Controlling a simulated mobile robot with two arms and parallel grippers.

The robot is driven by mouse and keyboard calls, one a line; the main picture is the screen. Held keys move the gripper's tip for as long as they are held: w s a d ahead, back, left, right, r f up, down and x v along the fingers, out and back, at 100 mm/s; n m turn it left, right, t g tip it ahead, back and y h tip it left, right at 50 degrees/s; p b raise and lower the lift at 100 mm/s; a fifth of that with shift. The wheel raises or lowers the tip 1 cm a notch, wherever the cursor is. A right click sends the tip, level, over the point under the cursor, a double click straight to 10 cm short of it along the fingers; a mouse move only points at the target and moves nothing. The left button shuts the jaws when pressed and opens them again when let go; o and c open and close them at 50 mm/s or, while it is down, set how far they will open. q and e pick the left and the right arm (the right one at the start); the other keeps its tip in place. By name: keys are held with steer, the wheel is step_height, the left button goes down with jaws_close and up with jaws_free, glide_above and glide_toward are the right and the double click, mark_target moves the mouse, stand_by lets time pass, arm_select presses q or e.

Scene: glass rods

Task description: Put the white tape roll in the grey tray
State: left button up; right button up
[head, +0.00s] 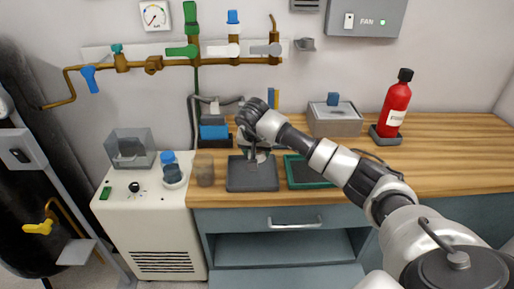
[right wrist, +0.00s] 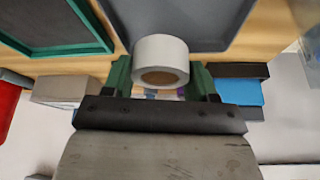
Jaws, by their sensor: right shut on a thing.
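The white tape roll (right wrist: 161,50) sits between the green-padded fingers of my right gripper (right wrist: 160,76) in the right wrist view. The gripper is shut on it. In the head view my right gripper (head: 256,156) points down over the back part of the grey tray (head: 252,183), and the roll is mostly hidden there. The grey tray also shows in the right wrist view (right wrist: 190,20), beyond the roll. The roll appears above the tray's edge; I cannot tell if it touches. The tray's visible floor is bare. My left gripper is out of view.
A green-rimmed tray (head: 289,172) lies just right of the grey tray. A brown cup (head: 205,171) stands to its left. A blue-fronted item (head: 214,132) is behind. A grey box (head: 336,121) and a red bottle (head: 396,104) stand further right. The counter's right end is clear.

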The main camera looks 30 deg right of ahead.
steer(key=o, duration=1)
steer(key=v, duration=1.1)
steer(key=shift+a+f, duration=0.1)
steer(key=shift+f, duration=0.05)
